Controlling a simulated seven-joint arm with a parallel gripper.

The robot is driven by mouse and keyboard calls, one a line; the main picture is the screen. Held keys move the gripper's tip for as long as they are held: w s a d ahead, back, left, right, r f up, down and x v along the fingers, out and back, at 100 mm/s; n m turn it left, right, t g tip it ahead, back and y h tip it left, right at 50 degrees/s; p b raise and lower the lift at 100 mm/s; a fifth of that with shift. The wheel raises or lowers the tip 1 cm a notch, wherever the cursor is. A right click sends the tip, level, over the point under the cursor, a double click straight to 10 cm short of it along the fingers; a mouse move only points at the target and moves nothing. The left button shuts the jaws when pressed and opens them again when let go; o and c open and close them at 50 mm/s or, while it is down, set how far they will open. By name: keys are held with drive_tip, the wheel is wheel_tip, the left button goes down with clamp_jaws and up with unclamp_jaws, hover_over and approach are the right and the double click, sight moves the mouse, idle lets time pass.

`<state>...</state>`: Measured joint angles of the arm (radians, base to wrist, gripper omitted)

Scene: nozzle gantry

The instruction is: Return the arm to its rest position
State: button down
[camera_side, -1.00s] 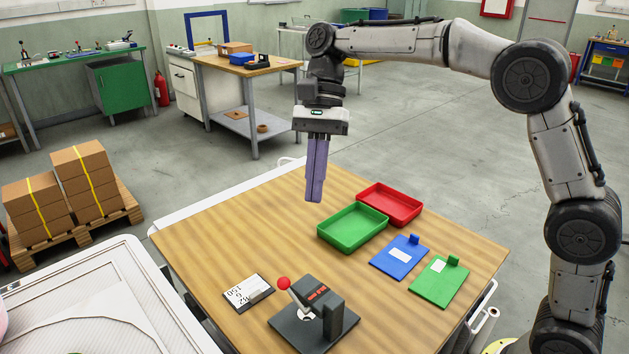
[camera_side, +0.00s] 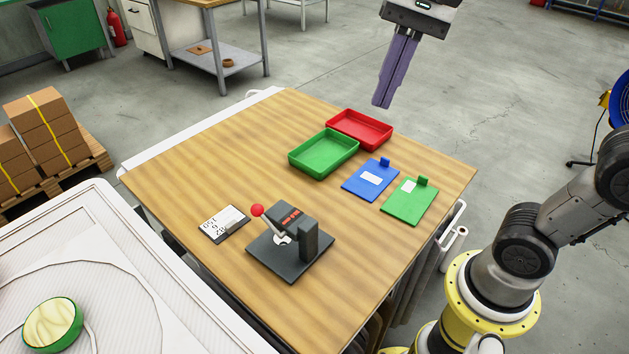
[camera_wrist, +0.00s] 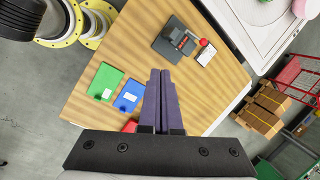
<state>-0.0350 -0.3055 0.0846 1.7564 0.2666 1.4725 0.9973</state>
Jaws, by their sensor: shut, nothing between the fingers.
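My gripper (camera_side: 382,105) hangs high above the far right side of the wooden table (camera_side: 215,150) in the side view, with its long purple fingers together and nothing between them. In the wrist view the shut fingers (camera_wrist: 160,74) point out over the table. Below it, apart from it, lie an empty red tray (camera_side: 361,129) and an empty green tray (camera_side: 325,153). In the wrist view only a bit of the red tray (camera_wrist: 130,126) shows beside the fingers. Much of my arm is outside the side view.
A blue clipboard (camera_side: 369,181) and a green clipboard (camera_side: 410,202) lie at the table's right. A dark lever device (camera_side: 291,246) with a red knob and a label plate (camera_side: 223,224) sit at the front. Boxes (camera_side: 45,130) on a pallet stand left. The table's left half is clear.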

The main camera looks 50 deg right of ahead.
drive_tip(key=s+d+f+n+t+h, duration=0.1)
drive_tip(key=s+d+f+n+t, duration=0.1)
drive_tip(key=s+d+f+n, duration=0.1)
drive_tip(key=s+d+f+n+t+h, duration=0.2)
drive_tip(key=s+f+n, duration=0.3)
drive_tip(key=f+n, duration=0.3)
drive_tip(key=shift+s+d+f, duration=0.2)
drive_tip(key=shift+d+f, duration=0.25)
drive_tip(key=shift+d, duration=0.4)
